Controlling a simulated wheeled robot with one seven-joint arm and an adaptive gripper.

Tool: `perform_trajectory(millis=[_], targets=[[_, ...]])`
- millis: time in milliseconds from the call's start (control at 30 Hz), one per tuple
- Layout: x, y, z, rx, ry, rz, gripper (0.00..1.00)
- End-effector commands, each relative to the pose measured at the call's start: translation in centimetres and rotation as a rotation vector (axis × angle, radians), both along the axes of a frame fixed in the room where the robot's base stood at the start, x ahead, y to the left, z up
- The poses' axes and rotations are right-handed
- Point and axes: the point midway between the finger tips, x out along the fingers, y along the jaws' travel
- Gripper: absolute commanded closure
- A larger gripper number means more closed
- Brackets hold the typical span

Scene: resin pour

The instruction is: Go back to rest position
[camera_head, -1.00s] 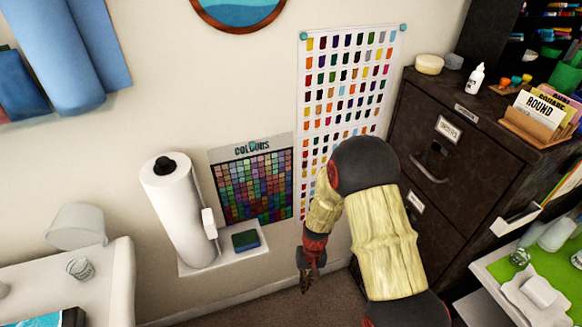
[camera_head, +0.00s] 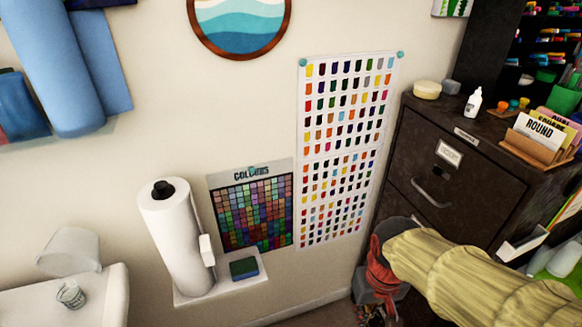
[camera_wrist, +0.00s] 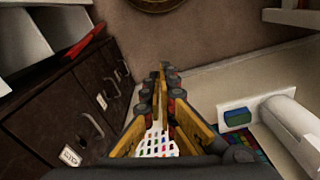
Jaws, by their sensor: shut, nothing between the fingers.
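My gripper (camera_wrist: 161,78) is shut and empty, its fingers together in the middle of the wrist view. In the head view, my gripper (camera_head: 374,314) hangs low at the bottom edge, in front of the wall and beside the dark drawer cabinet (camera_head: 470,190). Its fingertips are partly cut off there by the frame. My arm, in a pale yellow sleeve, enters from the lower right and covers the cabinet's lower part.
A paper roll (camera_head: 178,240) and a sponge (camera_head: 244,268) sit on a small wall shelf (camera_head: 222,286). A white table (camera_head: 95,295) with a glass (camera_head: 71,294) is at lower left. Colour charts (camera_head: 345,150) hang flat on the wall.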

Motion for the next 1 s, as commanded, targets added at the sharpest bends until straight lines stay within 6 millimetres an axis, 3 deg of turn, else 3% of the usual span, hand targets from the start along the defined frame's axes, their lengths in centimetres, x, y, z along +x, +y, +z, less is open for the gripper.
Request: perform_trajectory(millis=[200,500,1000], targets=[[-2.1,-1.5,4.4,0.001,-0.190,-0.027,1.00],[-3.3,-2.5,9.8,0.010,-0.409,-0.067,1.00],[-3.5,-2.9,10.6,0.008,-0.443,-0.079,1.00]])
